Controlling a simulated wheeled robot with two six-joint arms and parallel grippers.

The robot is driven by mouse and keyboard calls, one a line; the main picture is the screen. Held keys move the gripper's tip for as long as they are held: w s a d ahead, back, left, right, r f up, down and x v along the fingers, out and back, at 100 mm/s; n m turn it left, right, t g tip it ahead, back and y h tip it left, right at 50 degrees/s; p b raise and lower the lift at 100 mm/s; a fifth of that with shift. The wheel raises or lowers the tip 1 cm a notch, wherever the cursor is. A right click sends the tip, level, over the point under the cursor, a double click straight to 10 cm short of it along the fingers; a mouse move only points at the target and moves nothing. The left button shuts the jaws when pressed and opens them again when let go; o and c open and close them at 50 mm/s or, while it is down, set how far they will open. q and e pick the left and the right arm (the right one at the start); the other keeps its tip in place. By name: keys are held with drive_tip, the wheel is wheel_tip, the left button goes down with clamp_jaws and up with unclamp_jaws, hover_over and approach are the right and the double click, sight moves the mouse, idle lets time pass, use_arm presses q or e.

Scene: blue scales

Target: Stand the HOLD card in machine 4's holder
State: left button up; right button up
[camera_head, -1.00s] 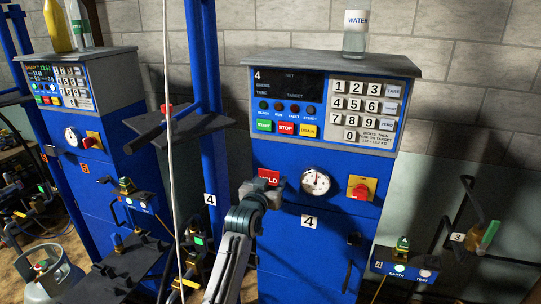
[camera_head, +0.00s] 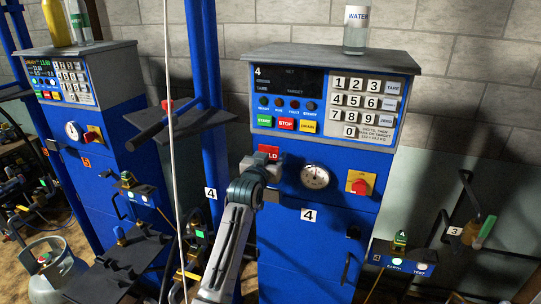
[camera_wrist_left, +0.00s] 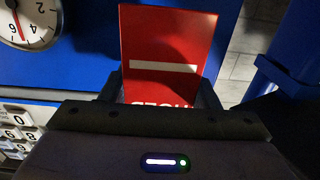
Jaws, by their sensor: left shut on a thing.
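The red HOLD card (camera_head: 270,151) is upright in front of machine 4's blue face, left of the round gauge and just below the START and STOP keys. My left gripper (camera_head: 263,165) is shut on its lower part and hides the start of the word. In the left wrist view the card (camera_wrist_left: 168,45) stands up from between the dark jaws (camera_wrist_left: 163,97), with a white bar across it and its lettering cut off at the jaws. Machine 4 (camera_head: 333,190) carries a 4 label. Its card holder cannot be made out; my gripper and arm cover that area. My right gripper is not in view.
The gauge (camera_head: 315,175) and a red knob on a yellow plate (camera_head: 360,183) are right of the card. A thin pale hose (camera_head: 172,170) hangs left of my arm. A dark platform (camera_head: 165,122) juts out by the blue post. A water bottle (camera_head: 356,30) stands on top.

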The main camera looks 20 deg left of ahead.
use_arm(q)
drive_tip(key=shift+f+b, duration=1.45)
drive_tip(key=shift+f, duration=1.8)
drive_tip(key=shift+f+b, duration=0.45)
drive_tip(key=shift+f, duration=0.45)
drive_tip(key=o, duration=1)
drive_tip(key=shift+o, duration=0.2)
